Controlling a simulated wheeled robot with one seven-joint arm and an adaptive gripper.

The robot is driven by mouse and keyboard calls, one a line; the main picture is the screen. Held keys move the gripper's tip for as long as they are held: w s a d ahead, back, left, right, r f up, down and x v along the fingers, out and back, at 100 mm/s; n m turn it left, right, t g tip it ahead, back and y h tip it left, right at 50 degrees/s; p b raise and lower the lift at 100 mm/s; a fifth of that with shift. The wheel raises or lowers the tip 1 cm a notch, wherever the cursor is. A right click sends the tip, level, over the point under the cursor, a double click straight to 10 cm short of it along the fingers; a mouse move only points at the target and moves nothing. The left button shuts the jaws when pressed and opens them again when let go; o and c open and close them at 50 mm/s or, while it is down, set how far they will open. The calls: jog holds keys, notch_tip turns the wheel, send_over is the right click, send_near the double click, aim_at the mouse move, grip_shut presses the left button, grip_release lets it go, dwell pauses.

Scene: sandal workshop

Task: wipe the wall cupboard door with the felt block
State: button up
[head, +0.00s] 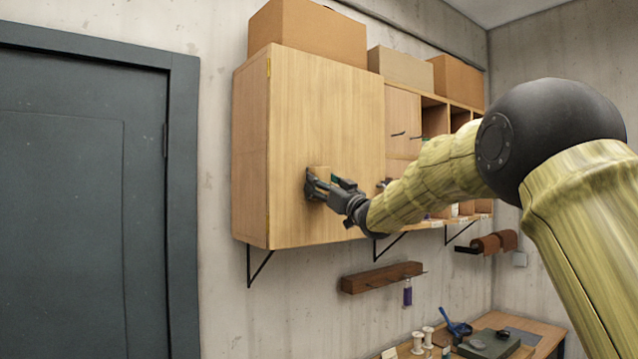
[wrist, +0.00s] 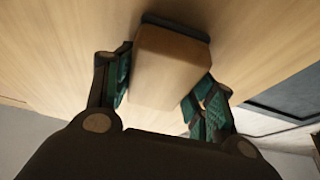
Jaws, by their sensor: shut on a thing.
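The wall cupboard door (head: 325,115) is a large, shut, pale wooden panel on the concrete wall. My gripper (head: 318,184) is at the lower middle of the door. In the wrist view my gripper (wrist: 165,95) has its green-padded fingers on both sides of the felt block (wrist: 168,65), shut on it. The block has a tan wooden body and a dark felt strip at its far end. The dark end faces the door (wrist: 60,40) and appears to touch it, though the exact contact is hard to tell. In the head view the block is mostly hidden by the gripper.
Cardboard boxes (head: 307,32) stand on top of the cupboard. Open shelf compartments (head: 433,118) lie right of the door. A dark wooden rack (head: 382,277) hangs below, above a workbench (head: 535,327) with spools and tools. A grey door (head: 80,200) is at left.

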jog(key=w+d+p, duration=0.3)
jog(key=w+d, duration=0.1)
jog(key=d, duration=0.1)
jog(key=shift+d+p, duration=0.3)
dwell(0.6)
jog(key=shift+s+a+f+b, duration=0.1)
jog(key=shift+s+a+b, duration=0.9)
jog(key=shift+a, duration=0.45)
jog(key=shift+s+a+r+b, duration=0.1)
jog(key=shift+s+a+b, duration=0.85)
jog(key=shift+a, duration=0.45)
jog(key=shift+s+a+f+b, duration=0.1)
jog(key=shift+s+a+b, duration=0.9)
jog(key=shift+a, duration=0.45)
jog(key=shift+s, duration=0.1)
jog(key=shift+d, duration=0.1)
jog(key=b, duration=0.2)
send_near(305, 180)
jog(key=shift+s+r, duration=0.15)
jog(key=shift+r, duration=1.25)
